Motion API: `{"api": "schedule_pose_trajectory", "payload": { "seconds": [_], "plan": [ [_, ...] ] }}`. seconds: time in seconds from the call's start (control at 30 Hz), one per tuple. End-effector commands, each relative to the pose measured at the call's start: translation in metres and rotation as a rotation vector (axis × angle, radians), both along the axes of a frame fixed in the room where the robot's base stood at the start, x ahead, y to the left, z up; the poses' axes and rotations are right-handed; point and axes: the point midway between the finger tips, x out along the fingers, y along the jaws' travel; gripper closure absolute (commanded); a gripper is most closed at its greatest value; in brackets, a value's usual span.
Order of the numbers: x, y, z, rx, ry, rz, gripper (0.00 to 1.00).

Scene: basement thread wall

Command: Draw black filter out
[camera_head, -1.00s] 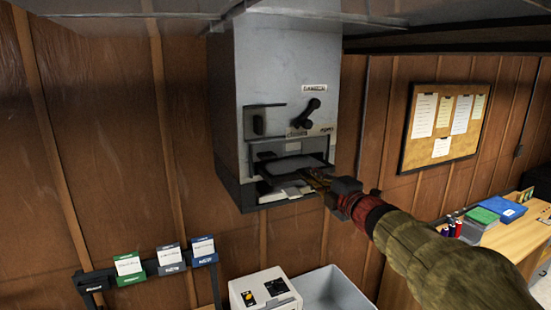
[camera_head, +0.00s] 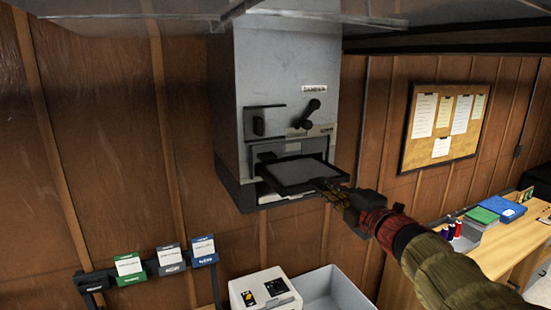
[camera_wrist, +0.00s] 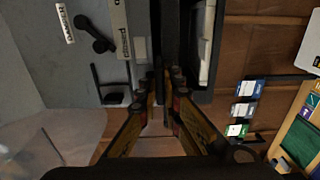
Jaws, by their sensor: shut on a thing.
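The black filter (camera_head: 296,172) is a flat, black-framed panel with a grey face. It sticks partway out of the slot in the grey wall unit (camera_head: 285,70); its rear part is inside or hidden by the housing. My gripper (camera_head: 331,187) is shut on the filter's front right edge. In the wrist view my gripper's fingers (camera_wrist: 165,100) close on the filter's dark edge (camera_wrist: 168,45), which runs up between them.
A black lever (camera_head: 307,113) sits above the slot. Below are a white device (camera_head: 262,292), a grey bin (camera_head: 338,290) and a rack of labelled cards (camera_head: 170,256). A wooden desk (camera_head: 515,240) stands at the right. The space in front of the slot is open.

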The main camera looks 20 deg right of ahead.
Motion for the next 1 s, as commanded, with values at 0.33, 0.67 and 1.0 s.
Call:
{"api": "schedule_pose_trajectory", "payload": {
  "seconds": [0.33, 0.67, 1.0],
  "plan": [
    [-0.026, -0.002, 0.001, -0.002, -0.001, -0.003, 1.00],
    [-0.047, -0.002, 0.000, -0.002, 0.000, -0.002, 1.00],
    [-0.049, -0.002, 0.000, -0.001, 0.000, 0.000, 1.00]
  ]
}}
